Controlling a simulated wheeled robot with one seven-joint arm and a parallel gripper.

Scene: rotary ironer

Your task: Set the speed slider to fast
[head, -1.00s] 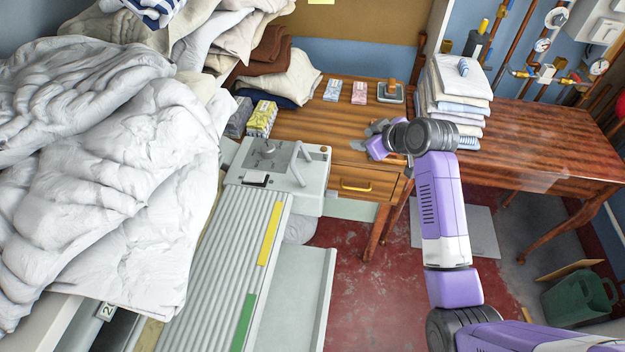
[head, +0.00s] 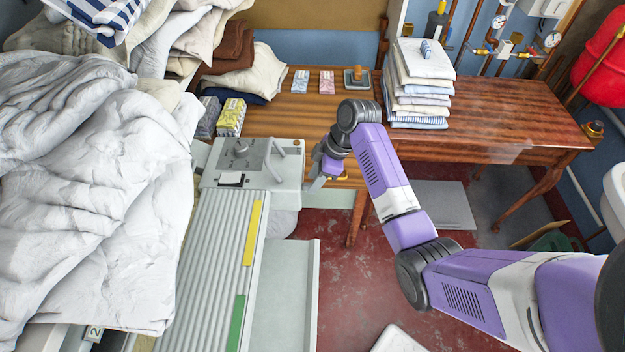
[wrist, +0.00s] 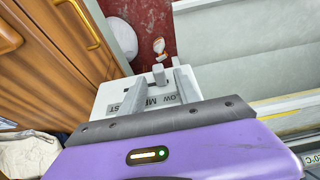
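The rotary ironer's grey end housing (head: 262,165) is left of centre in the head view, with a dial plate and a curved handle on top. In the wrist view its light end panel (wrist: 108,92) carries partly covered lettering, with pieces like "ST", "ME" and "OW". A small grey slider knob (wrist: 159,74) stands near the middle lettering. My gripper (wrist: 158,80) has its two fingers apart, and the knob shows in the gap between them; I cannot tell if they touch it. In the head view my gripper (head: 314,184) is beside the housing's right side, its fingertips small.
A wooden desk (head: 290,115) with a drawer stands behind the housing. A large white quilt pile (head: 80,190) covers the left. Folded linen (head: 420,85) is stacked on the table at the back. Red floor (head: 330,260) is open right of the ironer.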

